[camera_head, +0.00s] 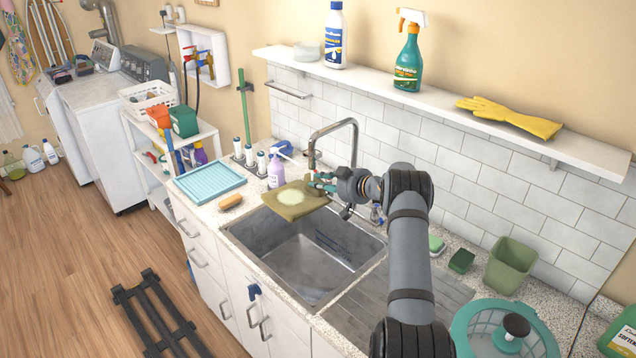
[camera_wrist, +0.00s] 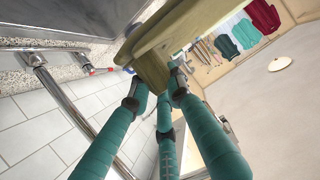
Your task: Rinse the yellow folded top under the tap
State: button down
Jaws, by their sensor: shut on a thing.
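The yellow folded top (camera_head: 290,208) is an olive-yellow flat bundle with a paler round patch on its upper face. It is over the back left part of the steel sink (camera_head: 318,262), above the basin floor. My gripper (camera_head: 322,184) is shut on its right edge. In the wrist view the teal fingers (camera_wrist: 160,82) pinch the edge of the top (camera_wrist: 188,26). The tap (camera_head: 352,124) arches up behind the top; its chrome pipe also shows in the wrist view (camera_wrist: 62,90). I cannot tell whether water is running.
A purple pump bottle (camera_head: 275,172), a blue tray (camera_head: 209,182) and a sponge (camera_head: 230,202) stand left of the sink. A shelf (camera_head: 450,105) with bottles runs above.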

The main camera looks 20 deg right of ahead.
jog(key=shift+d, duration=0.15)
dwell(0.5)
jog(key=shift+s+d, duration=0.3)
jog(key=shift+s, duration=0.15)
jog(key=shift+w+a, duration=0.15)
jog(key=shift+w+a, duration=0.3)
jog(key=shift+w, duration=0.05)
jog(key=shift+s+d+p, duration=0.15)
jog(key=shift+p, duration=0.15)
jog(key=shift+s+d, duration=0.3)
jog(key=shift+s, duration=0.05)
jog(key=shift+w+a, duration=0.1)
jog(key=shift+w+a, duration=0.3)
jog(key=shift+w, duration=0.1)
